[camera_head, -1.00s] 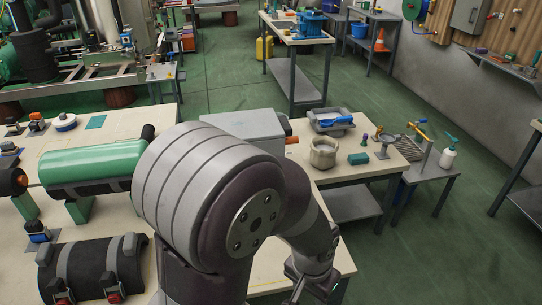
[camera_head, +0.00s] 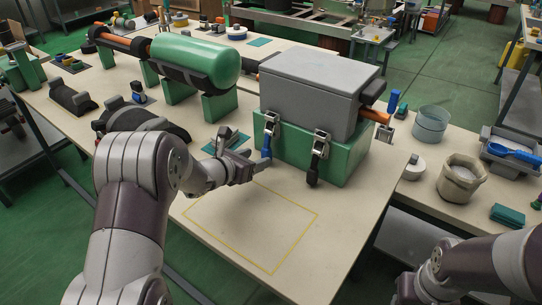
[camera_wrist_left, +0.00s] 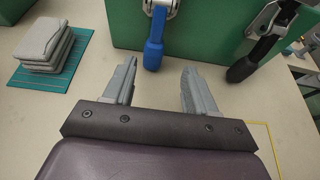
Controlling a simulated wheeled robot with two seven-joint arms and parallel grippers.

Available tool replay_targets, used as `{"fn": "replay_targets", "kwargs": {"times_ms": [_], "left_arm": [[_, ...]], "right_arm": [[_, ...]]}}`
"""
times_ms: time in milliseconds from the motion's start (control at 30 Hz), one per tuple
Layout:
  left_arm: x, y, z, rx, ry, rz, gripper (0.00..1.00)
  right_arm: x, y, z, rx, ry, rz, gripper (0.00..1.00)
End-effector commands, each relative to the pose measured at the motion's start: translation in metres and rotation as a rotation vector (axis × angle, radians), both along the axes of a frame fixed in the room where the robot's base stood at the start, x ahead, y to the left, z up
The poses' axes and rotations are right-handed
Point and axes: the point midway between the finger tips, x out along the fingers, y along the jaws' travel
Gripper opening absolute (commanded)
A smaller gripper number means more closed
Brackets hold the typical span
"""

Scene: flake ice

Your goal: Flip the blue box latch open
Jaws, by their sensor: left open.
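The box has a green base (camera_head: 346,160) and a closed grey lid (camera_head: 318,90). Two metal latches sit on its front. The left latch has a blue handle (camera_head: 266,147) that hangs down; the right latch has a black handle (camera_head: 313,168). In the left wrist view, the blue handle (camera_wrist_left: 154,52) hangs at the top, just ahead of the gap between my fingertips, and the black handle (camera_wrist_left: 243,68) is to its right. My left gripper (camera_head: 252,162) is open and empty, close in front of the blue handle (camera_wrist_left: 158,68). My right arm shows at lower right; its jaws cannot be made out.
A stack of grey pads on a teal mat (camera_wrist_left: 28,82) lies left of the gripper. A yellow outlined square (camera_head: 250,228) marks bare tabletop in front of the box. A green cylinder (camera_head: 195,58) rests on stands behind left. A side table at right holds a pot (camera_head: 462,178).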

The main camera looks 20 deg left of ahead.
Motion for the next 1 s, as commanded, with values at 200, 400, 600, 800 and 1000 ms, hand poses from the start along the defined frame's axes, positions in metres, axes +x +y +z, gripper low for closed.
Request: {"fn": "replay_targets", "kwargs": {"times_ms": [200,400,600,800,1000], "left_arm": [[0.043,-0.018,-0.021,0.001,0.001,-0.003,0.56],[0.062,-0.026,-0.028,0.003,0.000,-0.003,0.56],[0.065,-0.027,-0.030,0.004,0.001,-0.002,0.56],[0.065,-0.027,-0.029,0.004,0.001,-0.002,0.27],[0.065,-0.027,-0.029,0.004,0.000,-0.004,0.00]], "right_arm": [[0.000,0.000,-0.002,0.000,0.000,0.000,0.43],[0.000,0.000,-0.002,0.000,0.000,0.000,0.43],[0.000,0.000,-0.002,0.000,0.000,0.000,0.43],[0.000,0.000,-0.002,0.000,0.000,0.000,0.43],[0.000,0.000,-0.002,0.000,0.000,0.000,0.43]]}}
